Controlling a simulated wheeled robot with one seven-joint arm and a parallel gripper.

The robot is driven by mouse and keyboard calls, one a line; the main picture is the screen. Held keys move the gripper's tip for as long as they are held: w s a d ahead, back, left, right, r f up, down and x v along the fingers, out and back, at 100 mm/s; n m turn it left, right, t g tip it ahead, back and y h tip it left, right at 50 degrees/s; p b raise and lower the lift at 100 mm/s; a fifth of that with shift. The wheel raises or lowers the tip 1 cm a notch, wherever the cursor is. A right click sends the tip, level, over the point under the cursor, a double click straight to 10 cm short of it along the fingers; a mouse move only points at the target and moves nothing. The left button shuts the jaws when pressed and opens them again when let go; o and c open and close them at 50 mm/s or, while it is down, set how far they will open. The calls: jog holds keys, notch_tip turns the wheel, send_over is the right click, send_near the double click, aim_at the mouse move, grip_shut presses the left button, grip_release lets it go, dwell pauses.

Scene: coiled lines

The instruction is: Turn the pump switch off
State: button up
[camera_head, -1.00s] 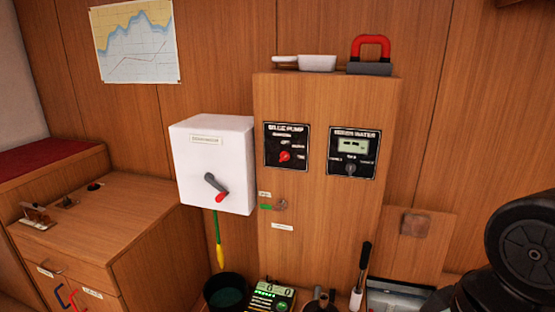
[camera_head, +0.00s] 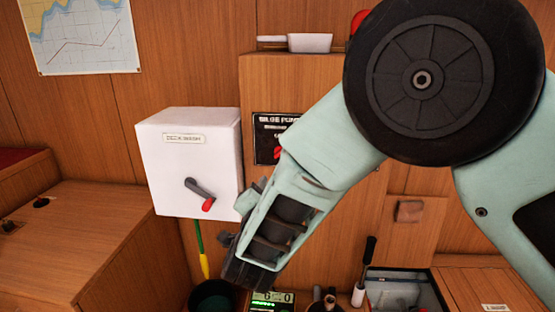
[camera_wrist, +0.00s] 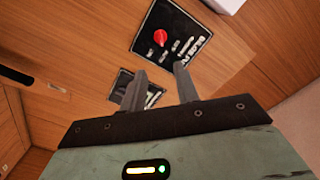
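The bilge pump panel (camera_head: 261,150) is a black plate on the wooden cabinet, partly hidden behind my arm in the head view. Its red rotary switch (camera_wrist: 160,37) shows clearly in the wrist view, above my fingertips; only a sliver of it shows in the head view (camera_head: 277,154). The small position labels are too blurred to tell its setting. My gripper (camera_wrist: 160,69) has its two grey fingers apart with nothing between them. It is clear of the switch, and its fingertips cannot be made out in the head view.
A white box labelled deck wash (camera_head: 189,160) with a red-tipped lever (camera_head: 199,193) is left of the cabinet. A second black panel (camera_wrist: 124,85) shows behind the left finger. A white dish (camera_head: 309,43) sits on the cabinet. A dark bucket (camera_head: 211,297) stands below.

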jog(key=w+p, duration=0.4)
jog(key=w, duration=1.3)
jog(key=shift+w+d, duration=0.15)
jog(key=shift+d, duration=0.2)
grip_shut()
